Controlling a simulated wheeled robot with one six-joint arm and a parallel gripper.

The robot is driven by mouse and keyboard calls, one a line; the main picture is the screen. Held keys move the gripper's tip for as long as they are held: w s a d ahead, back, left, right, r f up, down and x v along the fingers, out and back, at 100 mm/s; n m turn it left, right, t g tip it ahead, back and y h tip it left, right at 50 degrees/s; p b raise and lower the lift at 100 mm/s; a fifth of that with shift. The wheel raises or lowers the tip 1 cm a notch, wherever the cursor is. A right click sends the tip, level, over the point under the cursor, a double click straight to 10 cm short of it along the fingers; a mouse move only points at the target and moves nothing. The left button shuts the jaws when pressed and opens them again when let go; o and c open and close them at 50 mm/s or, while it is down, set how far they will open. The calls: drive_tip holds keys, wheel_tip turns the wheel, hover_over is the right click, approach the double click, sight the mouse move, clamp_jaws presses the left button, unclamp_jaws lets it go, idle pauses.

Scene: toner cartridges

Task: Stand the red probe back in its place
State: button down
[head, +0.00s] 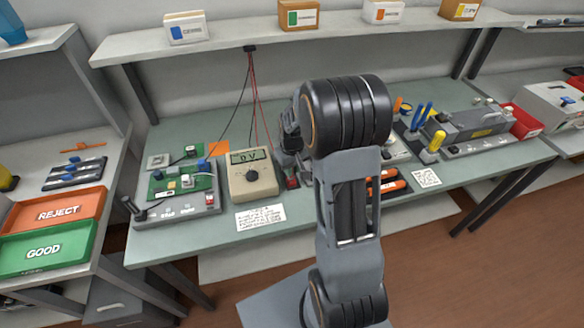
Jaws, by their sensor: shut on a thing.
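My gripper (289,150) is over the bench just right of the beige multimeter (252,176), mostly hidden behind my own arm. It is shut on what seems to be the red probe, whose body is largely hidden. A small dark red piece (292,182) shows low beside the meter, below the gripper. I cannot tell whether it is part of the probe or its holder. Red leads (258,105) and a black lead hang from a bracket (249,48) under the shelf. The black lead runs to the green circuit board (182,182) on its grey fixture.
A printed card (260,217) lies before the meter. Small boxes line the shelf above.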

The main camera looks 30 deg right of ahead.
drive_tip(key=shift+f, duration=0.4)
drive_tip(key=c, duration=0.9)
unclamp_jaws()
wheel_tip(320, 180, up, 14)
drive_tip(key=b, duration=0.1)
drive_tip(key=shift+s, duration=0.2)
drive_tip(key=shift+w, duration=0.1)
drive_tip(key=s+a+t, duration=0.2)
drive_tip(key=s+a, duration=0.2)
drive_tip(key=s, duration=0.3)
drive_tip(key=s+a+r+t, duration=0.1)
drive_tip(key=s+a, duration=0.4)
drive_tip(key=s, duration=0.3)
drive_tip(key=shift+s+a+m+t, duration=0.15)
drive_tip(key=shift+a+m+t, duration=0.15)
drive_tip(key=shift+t, duration=0.1)
